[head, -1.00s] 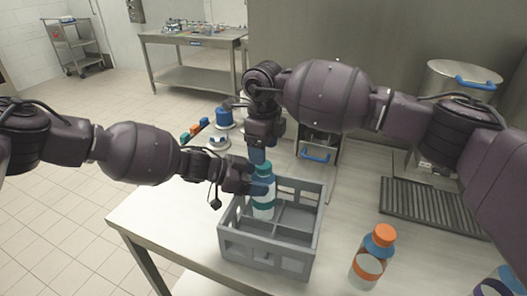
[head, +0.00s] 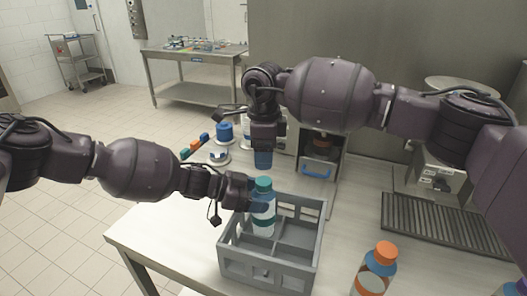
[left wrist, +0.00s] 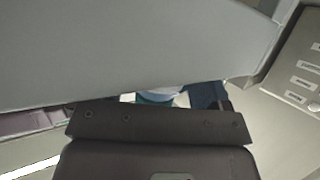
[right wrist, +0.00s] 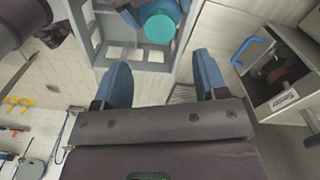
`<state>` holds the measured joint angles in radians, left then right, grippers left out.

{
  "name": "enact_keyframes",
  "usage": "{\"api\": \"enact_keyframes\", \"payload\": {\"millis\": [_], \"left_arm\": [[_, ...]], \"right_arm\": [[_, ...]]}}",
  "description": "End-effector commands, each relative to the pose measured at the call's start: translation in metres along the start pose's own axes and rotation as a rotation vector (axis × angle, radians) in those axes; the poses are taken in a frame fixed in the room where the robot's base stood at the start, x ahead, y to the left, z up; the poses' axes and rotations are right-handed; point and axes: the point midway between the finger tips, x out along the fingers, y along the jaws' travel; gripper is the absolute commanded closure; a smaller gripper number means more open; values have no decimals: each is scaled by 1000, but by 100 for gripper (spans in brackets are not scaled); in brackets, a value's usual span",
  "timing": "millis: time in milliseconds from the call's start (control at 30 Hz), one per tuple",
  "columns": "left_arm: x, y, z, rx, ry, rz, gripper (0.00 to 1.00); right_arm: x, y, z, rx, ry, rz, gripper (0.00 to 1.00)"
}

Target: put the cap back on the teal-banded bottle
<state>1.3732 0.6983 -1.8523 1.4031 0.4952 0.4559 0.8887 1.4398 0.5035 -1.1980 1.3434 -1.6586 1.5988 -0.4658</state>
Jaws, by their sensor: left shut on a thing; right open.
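The teal-banded bottle (head: 263,218) stands upright in a compartment of the grey crate (head: 268,268). Its teal cap (head: 263,184) sits on top of its neck; whether it is tightened I cannot tell. My left gripper (head: 249,193) is shut on the bottle's upper part, from the left. In the left wrist view the bottle (left wrist: 160,96) is mostly hidden. My right gripper (head: 263,160) is open and empty, pointing down above and slightly behind the cap, apart from it. In the right wrist view the cap (right wrist: 160,28) shows beyond the open fingers (right wrist: 162,78).
An orange-capped bottle (head: 378,270) stands right of the crate. A drip grating (head: 430,225) lies farther right. A machine with a blue-handled drawer (head: 318,170) stands behind the crate.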

Motion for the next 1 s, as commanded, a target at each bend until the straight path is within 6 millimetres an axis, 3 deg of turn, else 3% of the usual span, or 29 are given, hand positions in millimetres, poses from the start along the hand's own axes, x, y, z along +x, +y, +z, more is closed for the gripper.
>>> {"api": "enact_keyframes", "payload": {"millis": [267,700,1000], "left_arm": [[0,0,-1,1,1,0,96],[0,0,-1,1,1,0,96],[0,0,-1,1,1,0,96]], "right_arm": [[14,0,0,1,1,3,34],[70,0,0,1,0,2,34],[80,0,0,2,0,0,34]]}}
